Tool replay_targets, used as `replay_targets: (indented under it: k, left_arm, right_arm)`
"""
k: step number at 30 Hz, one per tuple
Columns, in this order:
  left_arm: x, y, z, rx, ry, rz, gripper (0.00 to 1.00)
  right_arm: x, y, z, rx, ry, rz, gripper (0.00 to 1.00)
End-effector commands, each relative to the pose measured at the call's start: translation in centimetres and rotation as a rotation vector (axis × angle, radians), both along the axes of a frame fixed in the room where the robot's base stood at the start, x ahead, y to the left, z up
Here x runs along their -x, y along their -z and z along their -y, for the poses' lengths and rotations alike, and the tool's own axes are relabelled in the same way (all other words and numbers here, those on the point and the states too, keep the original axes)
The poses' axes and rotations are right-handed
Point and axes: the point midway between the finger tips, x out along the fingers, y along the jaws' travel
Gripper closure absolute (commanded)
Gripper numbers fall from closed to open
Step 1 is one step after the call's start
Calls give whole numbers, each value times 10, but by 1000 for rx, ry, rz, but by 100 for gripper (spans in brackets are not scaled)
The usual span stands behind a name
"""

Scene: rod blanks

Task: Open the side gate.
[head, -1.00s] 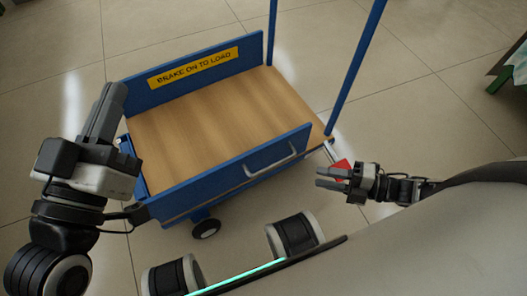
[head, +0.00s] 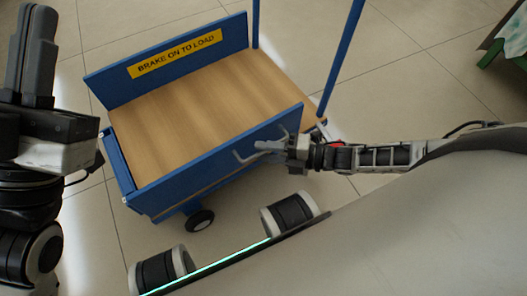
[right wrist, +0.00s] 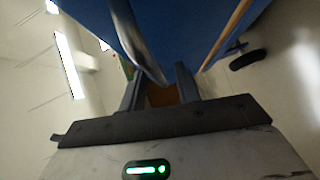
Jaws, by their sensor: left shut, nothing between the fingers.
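The side gate (head: 205,160) is the blue panel on the cart's near long side and stands upright. Its pale bar handle (head: 239,156) is near the right end of the panel. My right gripper (head: 264,149) is at the handle, fingers open. In the right wrist view the handle (right wrist: 137,40) runs down to between the two spread fingers (right wrist: 160,88), against the blue gate (right wrist: 180,30); I cannot tell whether they touch it. My left gripper (head: 39,50) is shut and empty, pointing up, left of the cart.
The cart has an empty wooden deck (head: 190,105), a far blue panel (head: 165,57) with a yellow "BRAKE ON TO LOAD" label, and blue posts (head: 342,55) at its right end. A red part (head: 324,142) shows beside my right wrist.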

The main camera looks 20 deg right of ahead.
Motion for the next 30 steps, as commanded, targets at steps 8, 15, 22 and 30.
replay_targets:
  k: [8, 15, 22, 30]
  left_arm:
    - [4, -5, 1, -11, -2, 57, 100]
    - [4, -5, 1, -11, -2, 55, 100]
    - [4, -5, 1, -10, -1, 55, 100]
    - [4, -5, 1, -10, -1, 54, 100]
  right_arm:
    - [-6, 1, -9, 0, 0, -1, 68]
    - [-6, 1, -8, 0, 0, -1, 90]
    - [-6, 1, -8, 0, 0, 0, 100]
    - [4, 6, -7, -9, 2, 64, 100]
